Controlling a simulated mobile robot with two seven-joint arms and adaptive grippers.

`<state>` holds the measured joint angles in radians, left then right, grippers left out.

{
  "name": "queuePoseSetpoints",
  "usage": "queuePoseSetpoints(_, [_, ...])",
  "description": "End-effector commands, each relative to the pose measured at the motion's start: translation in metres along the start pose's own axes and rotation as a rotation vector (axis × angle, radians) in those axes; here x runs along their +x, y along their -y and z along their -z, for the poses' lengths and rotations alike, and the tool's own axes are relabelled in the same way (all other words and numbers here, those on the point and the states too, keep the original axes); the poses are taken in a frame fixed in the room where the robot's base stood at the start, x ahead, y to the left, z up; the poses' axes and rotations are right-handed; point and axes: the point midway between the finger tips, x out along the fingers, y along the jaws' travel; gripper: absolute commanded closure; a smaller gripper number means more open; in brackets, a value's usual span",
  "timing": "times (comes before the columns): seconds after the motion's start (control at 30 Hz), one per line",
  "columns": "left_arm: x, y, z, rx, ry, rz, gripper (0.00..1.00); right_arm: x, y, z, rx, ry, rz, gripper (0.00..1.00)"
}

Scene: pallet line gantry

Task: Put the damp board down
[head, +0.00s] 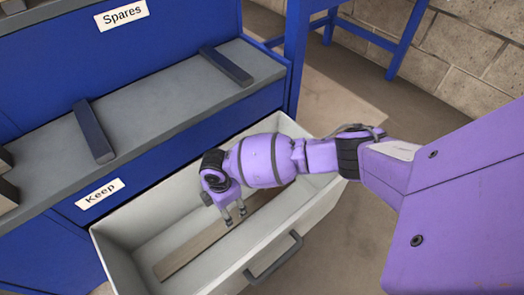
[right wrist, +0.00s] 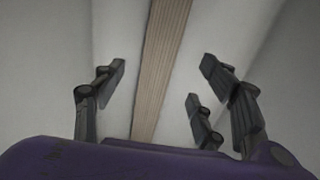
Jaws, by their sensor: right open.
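A long brown wooden board (head: 190,249) lies on the floor of an open pale drawer (head: 121,262). The board (right wrist: 160,55) also shows in the right wrist view, running lengthwise between my open fingers. My right gripper (head: 235,216) is over the drawer, above the board, with its fingers pointing down. It is open and holds nothing; in the right wrist view its fingers (right wrist: 165,90) stand apart on both sides of the board. I cannot tell from the picture whether the board is damp. My left gripper is not in view.
The drawer has a dark handle (head: 273,258) and sits below a blue cabinet labelled Keep (head: 100,194). Dark bars (head: 94,131) (head: 226,66) rest on the grey shelf (head: 150,100) above. A Spares label (head: 121,14) is higher up. A blue frame (head: 297,50) stands behind; floor is clear beside it.

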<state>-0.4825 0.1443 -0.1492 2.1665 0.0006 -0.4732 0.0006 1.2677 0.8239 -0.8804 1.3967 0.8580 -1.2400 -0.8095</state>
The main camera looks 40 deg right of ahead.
Motion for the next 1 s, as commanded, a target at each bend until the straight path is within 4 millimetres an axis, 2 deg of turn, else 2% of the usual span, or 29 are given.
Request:
queuePoseSetpoints(0.17, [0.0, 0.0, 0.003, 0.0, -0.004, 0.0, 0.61, -0.006, -0.004, 0.001, -0.002, -0.001, -0.007, 0.35])
queuePoseSetpoints(0.27, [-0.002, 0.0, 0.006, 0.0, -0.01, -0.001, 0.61, -0.017, -0.005, 0.001, -0.003, -0.001, -0.008, 0.35])
queuePoseSetpoints(0.53, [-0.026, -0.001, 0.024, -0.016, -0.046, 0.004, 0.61, -0.079, -0.005, 0.001, -0.002, -0.002, -0.011, 0.35])
queuePoseSetpoints(0.7, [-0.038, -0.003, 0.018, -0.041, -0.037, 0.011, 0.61, -0.112, -0.004, 0.001, -0.001, -0.001, -0.01, 0.35])
queuePoseSetpoints(0.83, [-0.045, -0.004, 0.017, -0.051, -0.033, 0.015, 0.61, -0.128, -0.004, 0.001, -0.001, -0.001, -0.008, 0.35])
queuePoseSetpoints(1.0, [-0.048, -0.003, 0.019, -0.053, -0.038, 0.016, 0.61, -0.135, -0.003, 0.001, -0.001, -0.001, -0.006, 0.35])
